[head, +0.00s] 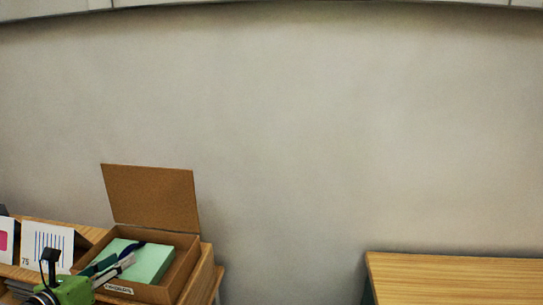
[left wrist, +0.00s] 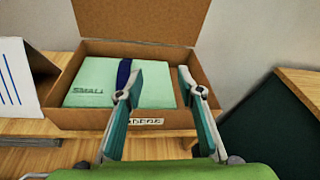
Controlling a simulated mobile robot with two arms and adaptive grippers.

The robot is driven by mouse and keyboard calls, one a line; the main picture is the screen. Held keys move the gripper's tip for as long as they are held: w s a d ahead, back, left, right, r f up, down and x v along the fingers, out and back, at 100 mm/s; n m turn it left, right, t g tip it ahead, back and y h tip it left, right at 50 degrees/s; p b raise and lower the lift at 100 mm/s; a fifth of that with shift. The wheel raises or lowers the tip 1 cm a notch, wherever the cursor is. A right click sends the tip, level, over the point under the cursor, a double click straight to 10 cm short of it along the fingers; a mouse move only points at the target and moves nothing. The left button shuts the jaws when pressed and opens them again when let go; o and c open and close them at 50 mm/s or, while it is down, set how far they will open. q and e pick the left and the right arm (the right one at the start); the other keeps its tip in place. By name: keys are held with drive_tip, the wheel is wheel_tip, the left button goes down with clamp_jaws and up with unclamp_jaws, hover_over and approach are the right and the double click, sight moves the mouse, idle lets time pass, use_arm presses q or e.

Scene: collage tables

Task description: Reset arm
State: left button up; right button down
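My left gripper (head: 115,266) is at the lower left of the head view, in front of an open cardboard box (head: 186,268). In the left wrist view my left gripper (left wrist: 160,72) has its two fingers spread apart with nothing between them. The fingers point toward the box (left wrist: 75,119), whose lid stands up at the back. A mint-green flat item (left wrist: 90,90) marked "SMALL" lies in the box, with a dark blue thing (left wrist: 123,74) on it, partly hidden by the left finger. My right gripper is not in view.
The box stands on a wooden table (head: 208,262). White cards (head: 47,247) with printed marks stand left of the box. Another wooden table (head: 455,278) is at the lower right, with a gap between the tables. A plain grey wall (head: 300,130) fills the back.

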use_arm(q)
drive_tip(key=s+d+r+n+t+y, duration=0.1)
drive_tip(key=s+d+r+n+t, duration=0.2)
drive_tip(key=d+r+n+t, duration=0.5)
drive_tip(key=s+a+f+n+g+y, duration=0.3)
drive_tip(key=s+f+n+g+y, duration=0.25)
drive_tip(key=f+n, duration=0.45)
drive_tip(key=s+a+f+n+g+y, duration=0.35)
drive_tip(key=s+f+n+g, duration=0.35)
drive_tip(key=n, duration=0.6)
drive_tip(key=s+d+f+n+g+h, duration=0.1)
drive_tip(key=s+d+f+g+h, duration=0.25)
drive_tip(key=s+d+f, duration=0.55)
drive_tip(key=s+d+f+n+g+h, duration=0.25)
drive_tip(key=s+d+f+h, duration=0.35)
drive_tip(key=d, duration=0.5)
wheel_tip(320, 180, down, 24)
drive_tip(key=s+g+y, duration=0.2)
drive_tip(key=y, duration=0.1)
drive_tip(key=s+a+f, duration=0.2)
drive_tip(key=s+f, duration=0.6)
drive_tip(key=s, duration=0.1)
drive_tip(key=s+a+f+m+g, duration=0.1)
drive_tip(key=s+f, duration=0.7)
drive_tip(key=shift+s+a+f, duration=0.35)
